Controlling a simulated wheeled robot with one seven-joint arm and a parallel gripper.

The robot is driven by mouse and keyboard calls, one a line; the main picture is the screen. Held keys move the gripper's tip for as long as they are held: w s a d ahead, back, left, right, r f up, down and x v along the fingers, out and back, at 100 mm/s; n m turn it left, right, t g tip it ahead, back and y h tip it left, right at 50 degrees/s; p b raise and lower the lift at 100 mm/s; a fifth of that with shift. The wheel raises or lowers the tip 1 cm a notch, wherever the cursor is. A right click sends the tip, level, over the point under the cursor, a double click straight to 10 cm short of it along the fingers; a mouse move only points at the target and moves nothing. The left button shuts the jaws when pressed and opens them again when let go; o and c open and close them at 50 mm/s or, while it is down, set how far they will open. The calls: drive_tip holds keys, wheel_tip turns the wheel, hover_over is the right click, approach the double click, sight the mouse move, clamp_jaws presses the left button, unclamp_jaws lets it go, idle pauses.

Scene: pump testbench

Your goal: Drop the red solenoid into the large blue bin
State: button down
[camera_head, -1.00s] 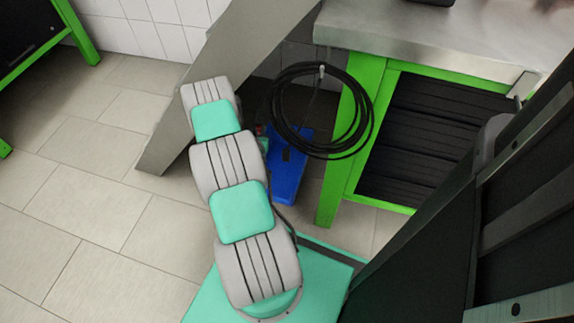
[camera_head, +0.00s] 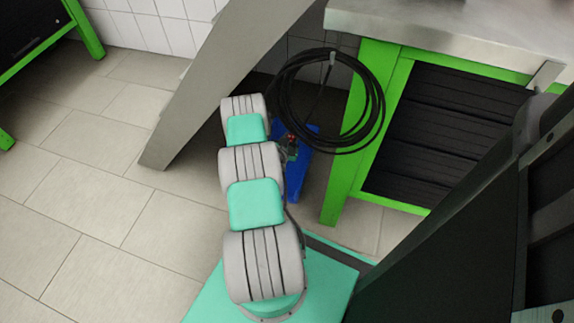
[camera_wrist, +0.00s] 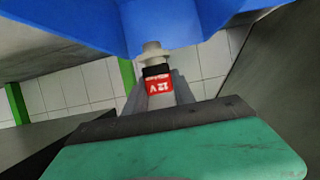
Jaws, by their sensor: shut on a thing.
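My gripper (camera_wrist: 158,92) is shut on the red solenoid (camera_wrist: 159,88), which has a "12V" label, a black band and a pale end pointing away from my wrist. The large blue bin (camera_wrist: 190,20) fills the top of the wrist view, and the solenoid's pale end overlaps its lower edge there. In the head view the blue bin (camera_head: 299,178) is on the floor, partly hidden by my arm and a cable coil. A small red spot, likely the solenoid (camera_head: 292,138), shows in front of the bin beside my arm's end. I cannot tell the height between them.
A coil of black cable (camera_head: 283,105) hangs beside the bin. A green-framed bench (camera_head: 343,165) with a metal top (camera_head: 420,30) stands to the right. A slanted grey beam (camera_head: 205,95) is to the left. The tiled floor (camera_head: 90,200) further left is clear.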

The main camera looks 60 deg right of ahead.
drive_tip(key=c, duration=1)
unclamp_jaws()
drive_tip(key=shift+o, duration=0.2)
drive_tip(key=p+v, duration=0.2)
drive_tip(key=v, duration=0.6)
drive_tip(key=shift+p, duration=0.4)
